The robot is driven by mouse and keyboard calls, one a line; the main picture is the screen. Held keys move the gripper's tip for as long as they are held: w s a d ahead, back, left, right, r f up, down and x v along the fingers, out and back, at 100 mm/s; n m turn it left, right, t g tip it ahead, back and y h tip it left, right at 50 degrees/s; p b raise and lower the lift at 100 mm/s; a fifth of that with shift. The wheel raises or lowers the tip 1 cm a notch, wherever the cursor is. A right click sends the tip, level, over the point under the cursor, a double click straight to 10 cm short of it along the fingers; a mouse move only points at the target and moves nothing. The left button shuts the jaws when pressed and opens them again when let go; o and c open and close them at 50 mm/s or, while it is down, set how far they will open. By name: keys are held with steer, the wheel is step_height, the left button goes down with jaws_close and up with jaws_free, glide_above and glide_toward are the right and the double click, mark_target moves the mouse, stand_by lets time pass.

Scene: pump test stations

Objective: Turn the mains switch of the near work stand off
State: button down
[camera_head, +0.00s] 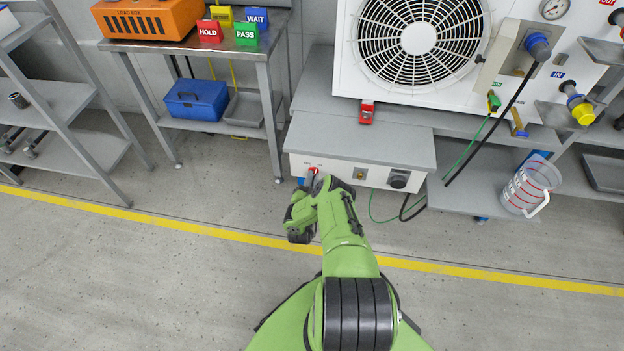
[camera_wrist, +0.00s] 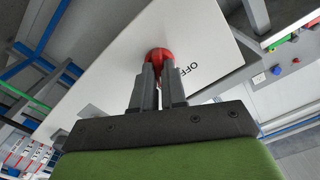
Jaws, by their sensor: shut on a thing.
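The near work stand (camera_head: 385,145) has a grey top and a white front panel. Its red mains switch (camera_head: 314,170) is at the left end of that panel, partly hidden by my gripper (camera_head: 312,181). In the wrist view the red switch knob (camera_wrist: 158,55) sits between the two fingertips of my gripper (camera_wrist: 160,75), which are shut on it. The word OFF is printed on the white panel (camera_wrist: 205,50) just right of the knob. Which way the switch points is hard to tell.
A round socket (camera_head: 398,181) with a black cable is at the panel's right. A clear jug (camera_head: 530,187) stands on the low shelf at right. A bench (camera_head: 200,45) with an orange load box (camera_head: 148,17) stands at back left. The floor in front is clear.

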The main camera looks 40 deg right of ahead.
steer(key=shift+r+n, duration=0.1)
steer(key=shift+n, duration=0.2)
steer(key=shift+n+p, duration=1.9)
steer(key=shift+n, duration=3.7)
steer(key=c, duration=1.2)
jaws_free()
